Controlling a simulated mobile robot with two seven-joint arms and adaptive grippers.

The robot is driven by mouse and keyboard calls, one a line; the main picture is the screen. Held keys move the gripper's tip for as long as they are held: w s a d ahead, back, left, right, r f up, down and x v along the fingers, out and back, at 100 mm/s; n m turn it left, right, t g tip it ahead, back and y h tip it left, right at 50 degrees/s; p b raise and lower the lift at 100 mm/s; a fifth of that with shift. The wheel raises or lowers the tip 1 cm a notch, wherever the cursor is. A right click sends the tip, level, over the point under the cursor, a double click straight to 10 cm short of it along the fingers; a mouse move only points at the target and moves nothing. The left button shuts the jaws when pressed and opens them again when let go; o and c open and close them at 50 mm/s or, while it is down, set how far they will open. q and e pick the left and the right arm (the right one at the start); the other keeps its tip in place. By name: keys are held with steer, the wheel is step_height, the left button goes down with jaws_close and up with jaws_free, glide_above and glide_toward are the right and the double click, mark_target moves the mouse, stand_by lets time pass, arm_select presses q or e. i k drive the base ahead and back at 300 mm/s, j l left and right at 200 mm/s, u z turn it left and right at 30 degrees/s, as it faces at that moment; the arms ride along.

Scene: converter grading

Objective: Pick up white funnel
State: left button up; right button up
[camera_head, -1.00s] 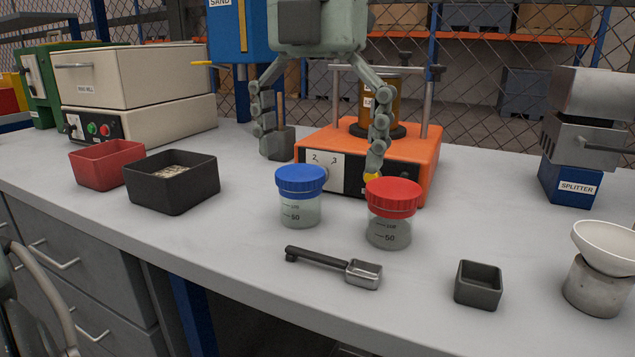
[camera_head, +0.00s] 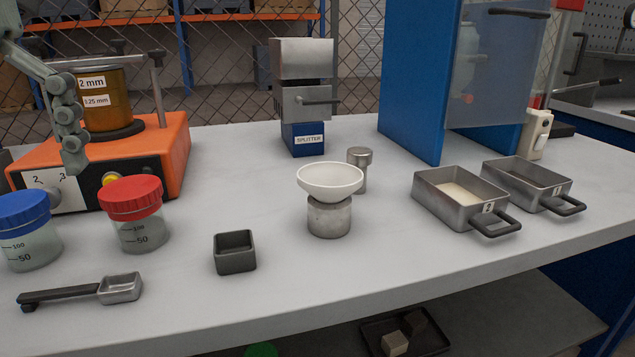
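The white funnel (camera_head: 330,184) is a shallow, wide-rimmed bowl shape. It sits upright on top of a short grey metal cylinder (camera_head: 329,218) near the middle of the bench. Nothing touches the funnel from the sides. My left gripper (camera_head: 70,150) shows only in part at the left edge, with one bowed-out finger in front of the orange shaker; its other finger is out of frame. It is far to the left of the funnel, and no held object shows. My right gripper is not in view.
A small dark square cup (camera_head: 235,253), red-lidded jar (camera_head: 136,228) and scoop (camera_head: 120,287) lie left of the funnel. A metal weight-like piece (camera_head: 360,165) stands close behind it. The splitter (camera_head: 303,100) is farther back. Two handled metal pans (camera_head: 440,205) (camera_head: 515,183) are right.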

mark_target(329, 183)
steer(key=i+l, duration=0.1)
steer(key=l, duration=0.45)
steer(key=i+l+u, duration=0.1)
steer(key=l, duration=0.45)
steer(key=i+l+u, duration=0.1)
steer(key=l, duration=0.45)
steer(key=i+l, duration=0.1)
steer(key=l, duration=0.5)
